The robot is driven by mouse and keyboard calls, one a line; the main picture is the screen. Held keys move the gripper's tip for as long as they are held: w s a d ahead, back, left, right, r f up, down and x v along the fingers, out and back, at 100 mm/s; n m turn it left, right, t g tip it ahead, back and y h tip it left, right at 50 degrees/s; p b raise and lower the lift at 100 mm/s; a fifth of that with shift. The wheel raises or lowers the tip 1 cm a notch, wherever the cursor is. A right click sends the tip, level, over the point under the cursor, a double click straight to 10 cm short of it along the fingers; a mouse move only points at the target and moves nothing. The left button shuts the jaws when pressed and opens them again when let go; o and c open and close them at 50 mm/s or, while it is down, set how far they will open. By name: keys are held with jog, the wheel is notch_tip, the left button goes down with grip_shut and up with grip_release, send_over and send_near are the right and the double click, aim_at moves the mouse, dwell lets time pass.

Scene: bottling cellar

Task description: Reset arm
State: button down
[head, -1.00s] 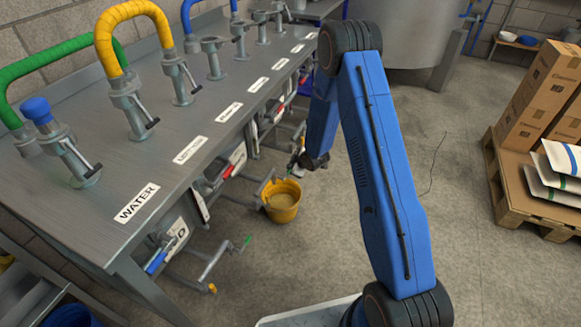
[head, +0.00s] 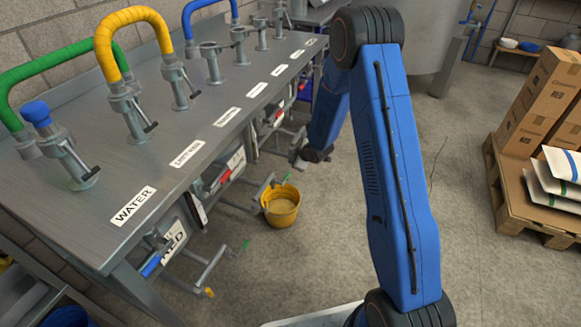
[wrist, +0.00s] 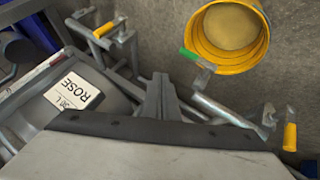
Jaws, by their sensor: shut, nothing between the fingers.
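My blue arm (head: 395,170) reaches up from the bottom of the head view and folds down again beside the metal bench. My gripper (head: 298,162) is at its lower end, small and partly hidden, above the floor near the bench's front edge. In the wrist view my gripper (wrist: 160,88) shows as two grey fingers close together. They are shut and hold nothing. A bench fitting with a ROSE label (wrist: 75,95) lies to their left and a yellow bucket (wrist: 262,50) to their upper right.
The steel bench (head: 235,135) with its pipes and valves fills the left. The yellow bucket (head: 281,218) stands on the floor by hanging crank handles (head: 215,268). A pallet (head: 510,190) with boxes (head: 540,95) and sacks stands at right. Floor between is largely clear.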

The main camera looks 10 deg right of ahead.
notch_tip(320, 180, up, 5)
jog(key=s+d, duration=0.2)
jog(key=shift+d, duration=0.35)
jog(key=s+d+r+m+h, duration=0.2)
jog(key=s+d+r+m, duration=0.2)
jog(key=s+r, duration=0.75)
jog(key=s+d+r+m+h, duration=0.25)
jog(key=s+r, duration=0.55)
jog(key=r, duration=0.7)
jog(key=s+a+r+m+g+y, duration=0.1)
jog(key=s+r+m, duration=0.2)
jog(key=s, duration=1.3)
jog(key=s+a+r+m+g, duration=0.1)
jog(key=s+r+m+g, duration=0.1)
jog(key=s, duration=1.3)
jog(key=shift+s+r+m+y, duration=0.35)
jog(key=shift+r+m, duration=0.2)
jog(key=shift+r, duration=0.1)
